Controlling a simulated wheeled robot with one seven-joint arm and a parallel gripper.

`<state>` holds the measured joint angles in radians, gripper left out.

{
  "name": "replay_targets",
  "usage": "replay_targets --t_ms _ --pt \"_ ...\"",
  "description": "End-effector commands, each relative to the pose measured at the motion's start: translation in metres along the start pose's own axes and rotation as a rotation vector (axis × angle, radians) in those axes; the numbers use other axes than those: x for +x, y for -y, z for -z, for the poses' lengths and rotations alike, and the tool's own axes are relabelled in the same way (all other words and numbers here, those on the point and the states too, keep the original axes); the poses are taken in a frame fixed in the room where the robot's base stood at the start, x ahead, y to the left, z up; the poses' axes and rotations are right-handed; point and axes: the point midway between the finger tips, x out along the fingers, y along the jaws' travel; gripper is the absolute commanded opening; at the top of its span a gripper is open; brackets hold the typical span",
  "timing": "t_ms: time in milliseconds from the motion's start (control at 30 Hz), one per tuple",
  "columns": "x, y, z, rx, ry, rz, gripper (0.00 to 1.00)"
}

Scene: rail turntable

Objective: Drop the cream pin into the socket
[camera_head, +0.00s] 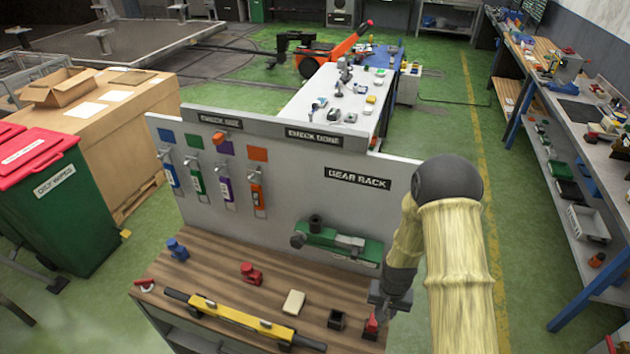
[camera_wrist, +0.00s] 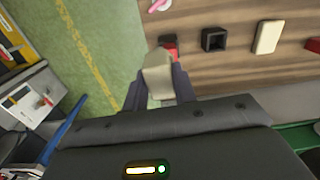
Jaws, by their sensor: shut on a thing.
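The cream pin (camera_wrist: 158,80) is between the fingers of my gripper (camera_wrist: 160,92) in the wrist view, and my gripper is shut on it. In the head view my gripper (camera_head: 388,297) is over the right end of the wooden bench; the pin cannot be made out there. A black, square, open-topped socket (camera_head: 336,320) stands on the bench, left of my gripper. It also shows in the wrist view (camera_wrist: 214,40), right of and beyond the pin, apart from it. Its opening looks empty.
A red piece (camera_head: 371,325) with a dark part is close by my gripper, partly behind the pin in the wrist view. A cream block (camera_head: 293,303) lies left of the socket. A yellow bar tool (camera_head: 238,319) lies in front. The upright grey panel (camera_head: 290,185) stands behind.

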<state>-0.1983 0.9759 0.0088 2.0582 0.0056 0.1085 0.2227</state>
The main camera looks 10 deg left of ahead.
Motion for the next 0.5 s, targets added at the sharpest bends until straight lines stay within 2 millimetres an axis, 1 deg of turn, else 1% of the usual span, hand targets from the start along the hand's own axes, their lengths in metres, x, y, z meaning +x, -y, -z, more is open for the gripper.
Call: replay_targets --t_ms 33,100,200,300,367,500 --pt "0.003 -0.016 0.008 0.004 -0.004 0.000 0.00" --pt "0.009 -0.036 0.015 0.000 -0.004 -0.002 0.00" --pt "0.025 -0.060 0.023 -0.012 -0.004 -0.004 0.00" --pt "0.040 -0.071 0.026 -0.019 -0.004 -0.005 0.00" --pt "0.051 -0.076 0.028 -0.020 -0.004 -0.006 0.00" --pt "0.079 -0.083 0.029 -0.024 -0.004 -0.007 0.00"
